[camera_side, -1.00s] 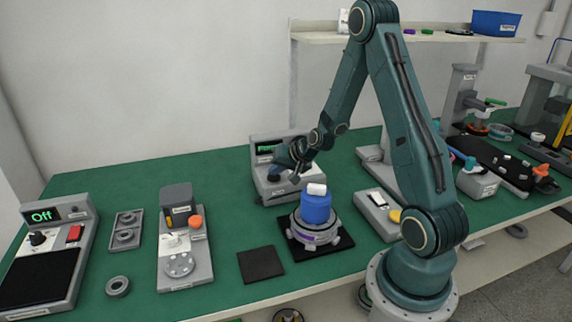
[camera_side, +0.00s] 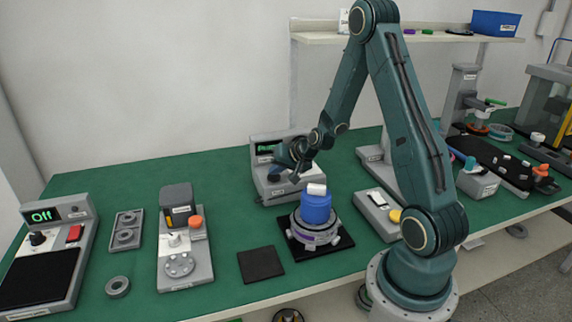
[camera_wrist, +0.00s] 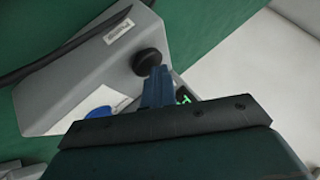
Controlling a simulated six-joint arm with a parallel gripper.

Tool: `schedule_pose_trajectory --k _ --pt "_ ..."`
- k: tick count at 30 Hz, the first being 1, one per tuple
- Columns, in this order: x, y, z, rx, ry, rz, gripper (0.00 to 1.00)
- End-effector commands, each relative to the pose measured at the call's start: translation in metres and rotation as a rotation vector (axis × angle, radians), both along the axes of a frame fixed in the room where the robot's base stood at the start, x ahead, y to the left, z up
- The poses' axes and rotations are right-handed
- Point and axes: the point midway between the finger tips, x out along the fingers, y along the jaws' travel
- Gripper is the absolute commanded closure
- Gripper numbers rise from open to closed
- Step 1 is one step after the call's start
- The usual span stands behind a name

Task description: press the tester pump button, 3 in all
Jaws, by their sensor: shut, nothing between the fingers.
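The grey tester box (camera_side: 268,188) with a small green-lit display (camera_side: 265,148) stands at the back middle of the green bench. My gripper (camera_side: 275,177) is low over its front face, with shut, empty fingers. In the wrist view, the fingers (camera_wrist: 158,84) point at the box (camera_wrist: 75,85), their tips close to a round black knob or button (camera_wrist: 148,62). I cannot tell whether they touch it. A blue disc (camera_wrist: 101,112) lies on a white panel to its left. The fingers partly hide the display's green text (camera_wrist: 184,97).
In front of the tester, a blue cylinder (camera_side: 315,208) with a white top sits on a round grey fixture. A dark pad (camera_side: 260,264) lies to its left. A grey unit with an orange button (camera_side: 196,222) is farther left. Green bench between them is clear.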

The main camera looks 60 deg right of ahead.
Motion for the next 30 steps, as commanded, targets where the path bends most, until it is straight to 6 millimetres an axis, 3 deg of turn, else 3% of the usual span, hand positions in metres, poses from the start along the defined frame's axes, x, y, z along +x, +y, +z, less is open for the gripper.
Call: schedule_pose_trajectory --k 15,30 --pt "-0.001 0.0 0.021 -0.001 0.001 0.0 1.0" --pt "0.0 0.0 0.024 -0.001 -0.001 0.0 1.0"
